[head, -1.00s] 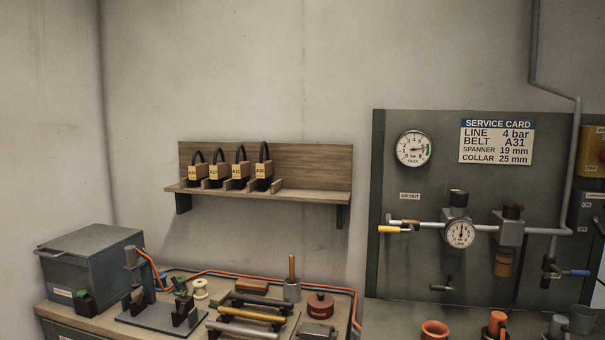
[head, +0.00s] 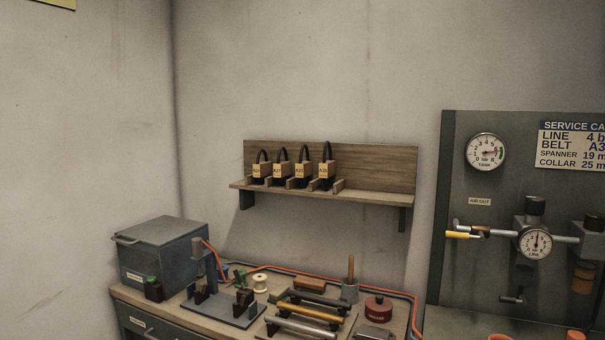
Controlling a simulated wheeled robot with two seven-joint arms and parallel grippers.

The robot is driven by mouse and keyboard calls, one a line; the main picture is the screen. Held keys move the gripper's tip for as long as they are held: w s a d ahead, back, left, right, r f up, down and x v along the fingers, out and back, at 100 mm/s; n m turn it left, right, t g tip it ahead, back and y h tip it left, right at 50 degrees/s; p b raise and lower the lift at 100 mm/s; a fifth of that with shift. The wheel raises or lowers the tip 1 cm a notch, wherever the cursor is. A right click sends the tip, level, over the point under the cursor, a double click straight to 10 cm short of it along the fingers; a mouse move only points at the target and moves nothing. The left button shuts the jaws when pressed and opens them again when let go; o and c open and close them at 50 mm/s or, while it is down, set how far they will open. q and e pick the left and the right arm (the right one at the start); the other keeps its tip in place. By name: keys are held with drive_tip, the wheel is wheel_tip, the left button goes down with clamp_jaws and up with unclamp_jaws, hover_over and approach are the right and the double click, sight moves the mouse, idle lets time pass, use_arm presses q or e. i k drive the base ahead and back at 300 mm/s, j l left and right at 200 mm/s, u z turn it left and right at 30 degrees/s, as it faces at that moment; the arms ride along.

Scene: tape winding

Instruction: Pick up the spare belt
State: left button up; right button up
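Several black belts with yellow tags hang or stand in a row on a wooden wall shelf (head: 375,190) in the head view. From left to right they are a first belt (head: 261,168), a second belt (head: 280,168), a third belt (head: 302,168) and a fourth, slightly taller belt (head: 326,167). Their tag letters are too small to read surely. Wooden dividers stand between them, and the right part of the shelf is empty. The service card (head: 572,145) is cut off at the right edge; its belt line shows "A3". Neither gripper is in view.
Below the shelf is a workbench (head: 180,308) with a grey metal box (head: 163,252), a dark fixture (head: 222,307), several rollers (head: 310,312), a red round tin (head: 378,308) and an orange hose. A panel with a gauge (head: 486,152) and pipes stands right.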

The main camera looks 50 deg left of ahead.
sight(304, 169)
drive_tip(key=k+j, duration=0.95)
